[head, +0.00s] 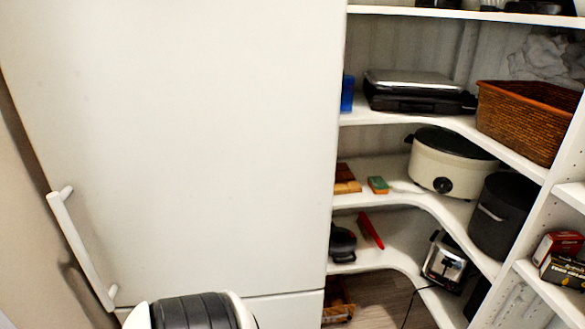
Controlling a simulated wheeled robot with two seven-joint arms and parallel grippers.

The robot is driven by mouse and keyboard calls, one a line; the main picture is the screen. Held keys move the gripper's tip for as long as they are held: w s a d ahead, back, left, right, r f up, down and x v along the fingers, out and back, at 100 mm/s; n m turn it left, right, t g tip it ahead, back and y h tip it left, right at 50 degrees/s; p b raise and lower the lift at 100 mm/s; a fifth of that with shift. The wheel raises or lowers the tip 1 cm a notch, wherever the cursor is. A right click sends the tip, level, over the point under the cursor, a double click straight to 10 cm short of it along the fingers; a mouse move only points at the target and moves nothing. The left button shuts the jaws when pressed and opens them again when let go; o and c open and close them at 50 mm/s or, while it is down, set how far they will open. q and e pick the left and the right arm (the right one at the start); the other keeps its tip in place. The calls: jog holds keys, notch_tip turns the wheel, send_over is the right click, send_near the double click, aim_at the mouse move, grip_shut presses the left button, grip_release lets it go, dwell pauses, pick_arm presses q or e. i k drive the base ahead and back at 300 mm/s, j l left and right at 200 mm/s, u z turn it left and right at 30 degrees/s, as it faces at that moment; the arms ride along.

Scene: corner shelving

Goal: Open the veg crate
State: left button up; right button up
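I cannot pick out a veg crate for certain. A large white fridge-like cabinet (190,130) fills the left half of the head view, with its tall door closed. Its long white handle (82,250) stands at the lower left of the door. A seam near the bottom marks a lower white panel (285,311). A brown wooden item (338,303), perhaps a crate, sits low beside the cabinet and is partly hidden. Neither of my grippers is in view.
White corner shelves (440,205) stand at the right. They hold a wicker basket (525,120), a cream slow cooker (450,165), a dark pot (502,215) and a toaster (446,262). A cable hangs toward the wooden floor (385,300).

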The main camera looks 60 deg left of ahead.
aim_at(328, 293)
jog(key=u, duration=1.65)
